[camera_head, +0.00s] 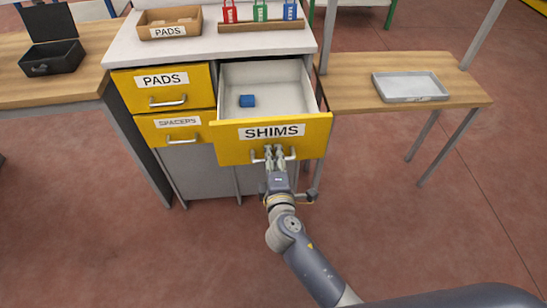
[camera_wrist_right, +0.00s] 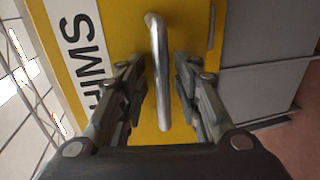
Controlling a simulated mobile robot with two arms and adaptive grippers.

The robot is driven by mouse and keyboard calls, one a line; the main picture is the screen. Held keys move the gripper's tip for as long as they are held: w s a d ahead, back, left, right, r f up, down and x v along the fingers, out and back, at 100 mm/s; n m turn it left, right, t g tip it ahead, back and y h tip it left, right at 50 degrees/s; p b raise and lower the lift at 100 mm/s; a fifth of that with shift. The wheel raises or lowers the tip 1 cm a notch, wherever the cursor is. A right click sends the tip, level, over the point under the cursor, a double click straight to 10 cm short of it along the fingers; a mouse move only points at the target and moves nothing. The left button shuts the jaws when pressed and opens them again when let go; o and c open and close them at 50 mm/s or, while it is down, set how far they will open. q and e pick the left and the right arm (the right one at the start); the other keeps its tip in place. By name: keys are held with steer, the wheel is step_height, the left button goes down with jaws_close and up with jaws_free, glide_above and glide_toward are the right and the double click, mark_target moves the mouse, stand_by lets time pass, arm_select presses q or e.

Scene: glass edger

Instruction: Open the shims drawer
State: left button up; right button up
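The yellow shims drawer (camera_head: 228,143) stands pulled out of the cabinet, with its inside showing. My right gripper (camera_head: 274,152) is at the drawer's silver handle (camera_head: 290,155). In the right wrist view, the fingers of my right gripper (camera_wrist_right: 160,88) stand on both sides of the handle (camera_wrist_right: 158,60), with a narrow gap visible on each side, so it looks open around the bar. The drawer front (camera_wrist_right: 120,25) is right behind the handle. My left gripper is not in view.
The closed pads drawer (camera_head: 135,95) and spacers drawer (camera_head: 150,137) are to the left. A pads bin (camera_head: 168,32) stands on the cabinet top. A grey tray (camera_head: 408,98) lies on the right table and a black case (camera_head: 52,60) on the left one. The floor in front is clear.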

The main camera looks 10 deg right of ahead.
steer(key=shift+f, duration=0.1)
steer(key=shift+s, duration=0.3)
steer(key=s+r, duration=0.2)
steer(key=s, duration=0.9)
steer(key=shift+r, duration=0.2)
steer(key=s+d+f+m+g, duration=0.1)
steer(key=s+d+f+g, duration=0.15)
steer(key=f, duration=0.85)
steer(key=s+d+f+m+g, duration=0.1)
steer(key=s+f+m+g, duration=0.2)
steer(key=f, duration=0.8)
steer(key=s+d+f+g, duration=0.25)
steer(key=s+f, duration=0.25)
steer(key=f, duration=0.6)
steer(key=s+d+f+m+g, duration=0.2)
steer(key=s+d+f+m, duration=0.2)
steer(key=s, duration=0.4)
steer(key=s+d+f+m+g, duration=0.2)
steer(key=s+d+f+m, duration=0.1)
steer(key=s+f, duration=0.4)
steer(key=s+d+f+m+g, duration=0.2)
steer(key=s+d+f+m, duration=0.2)
steer(key=s, duration=0.6)
step_height(320, 180, down, 2)
steer(key=shift+d+f+m+g, duration=0.15)
steer(key=shift+d+m+g, duration=0.2)
steer(key=shift+d, duration=0.3)
